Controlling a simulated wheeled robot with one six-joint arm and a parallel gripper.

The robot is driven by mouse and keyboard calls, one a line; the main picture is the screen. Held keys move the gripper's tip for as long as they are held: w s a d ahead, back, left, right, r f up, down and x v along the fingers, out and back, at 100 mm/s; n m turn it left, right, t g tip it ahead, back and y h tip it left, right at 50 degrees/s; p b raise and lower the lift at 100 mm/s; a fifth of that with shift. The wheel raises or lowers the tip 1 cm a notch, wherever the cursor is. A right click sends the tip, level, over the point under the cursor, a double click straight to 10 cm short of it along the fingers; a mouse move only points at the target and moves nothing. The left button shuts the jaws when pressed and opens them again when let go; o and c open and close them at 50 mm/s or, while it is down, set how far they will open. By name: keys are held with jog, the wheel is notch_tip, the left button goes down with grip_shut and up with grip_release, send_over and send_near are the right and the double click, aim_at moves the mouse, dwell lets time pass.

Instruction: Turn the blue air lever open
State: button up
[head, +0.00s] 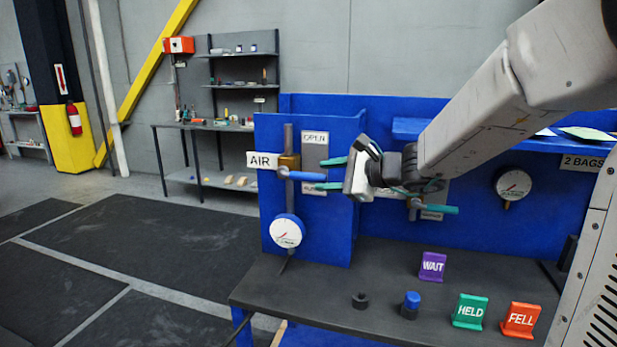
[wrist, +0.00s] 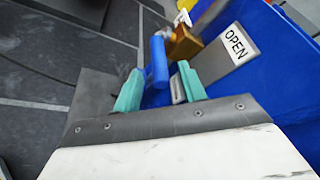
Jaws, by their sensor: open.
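The blue air lever (head: 306,176) sticks out to the right from a brass valve (head: 289,161) on a vertical pipe, next to the AIR sign (head: 262,160). It lies about horizontal in the head view. My gripper (head: 326,173) is open, with teal fingers above and below the lever's free end. In the wrist view the blue lever (wrist: 158,62) lies between the spread fingertips (wrist: 158,84), with a gap visible beside it. An OPEN label plate (head: 314,140) is behind and above the lever. The lower label is partly hidden by a finger.
A gauge (head: 287,231) sits below the valve. A teal lever (head: 437,209) is to the right, partly behind my arm. WAIT (head: 433,266), HELD (head: 470,311) and FELL (head: 521,319) signs stand on the dark bench (head: 330,290). The floor to the left is clear.

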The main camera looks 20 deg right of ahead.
aim_at(300, 175)
jog(key=x, duration=0.5)
grip_shut()
